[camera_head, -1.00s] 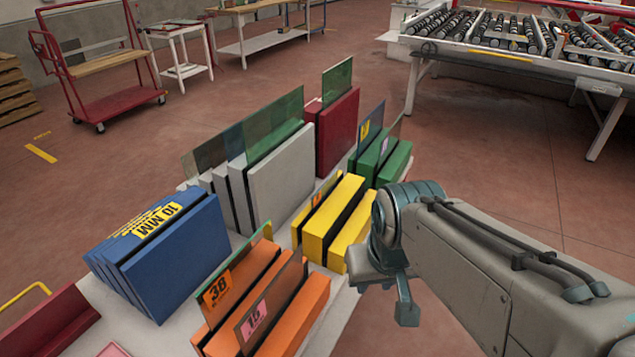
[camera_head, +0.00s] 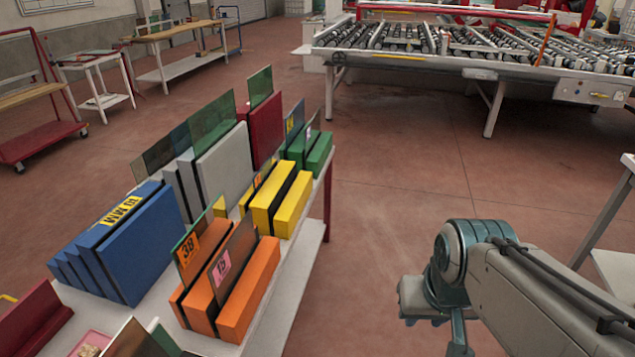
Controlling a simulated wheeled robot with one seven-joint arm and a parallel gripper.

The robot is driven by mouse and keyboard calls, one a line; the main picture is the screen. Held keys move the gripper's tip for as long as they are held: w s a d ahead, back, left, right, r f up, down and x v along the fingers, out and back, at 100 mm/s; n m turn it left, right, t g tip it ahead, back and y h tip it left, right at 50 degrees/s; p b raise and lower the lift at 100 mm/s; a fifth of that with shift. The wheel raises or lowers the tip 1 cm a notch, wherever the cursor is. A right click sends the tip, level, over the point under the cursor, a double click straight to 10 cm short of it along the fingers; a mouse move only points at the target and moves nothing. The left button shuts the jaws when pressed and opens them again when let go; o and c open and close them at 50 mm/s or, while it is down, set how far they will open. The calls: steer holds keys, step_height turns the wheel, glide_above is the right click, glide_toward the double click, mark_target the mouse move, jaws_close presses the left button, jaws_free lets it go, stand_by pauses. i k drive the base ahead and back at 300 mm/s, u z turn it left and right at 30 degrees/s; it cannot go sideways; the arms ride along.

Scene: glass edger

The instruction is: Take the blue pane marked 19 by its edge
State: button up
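A bluish pane (camera_head: 294,119) with a yellow label stands in the green slotted block (camera_head: 318,152); its number is too small to read. In the orange block (camera_head: 250,290), a brownish pane (camera_head: 233,262) carries a pink label that reads like 15 or 19. A greenish pane (camera_head: 190,248) beside it has an orange label marked 38. No pane legibly shows both blue glass and the number 19. My gripper (camera_head: 458,338) is at the lower right, well apart from the rack and every pane. Its fingertips are partly cut off by the frame, so its opening is unclear.
The white rack table (camera_head: 300,285) also bears blue (camera_head: 150,245), grey (camera_head: 226,165), yellow (camera_head: 292,205) and red (camera_head: 266,130) blocks. A roller machine (camera_head: 420,55) stands at the back. Clear floor (camera_head: 400,200) lies between them. A pale table (camera_head: 610,270) is at the right edge.

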mark_target(262, 175)
steer(key=z, duration=0.55)
steer(key=i, duration=1.6)
steer(key=u, duration=1.45)
steer(key=i, duration=0.9)
steer(key=u, duration=0.95)
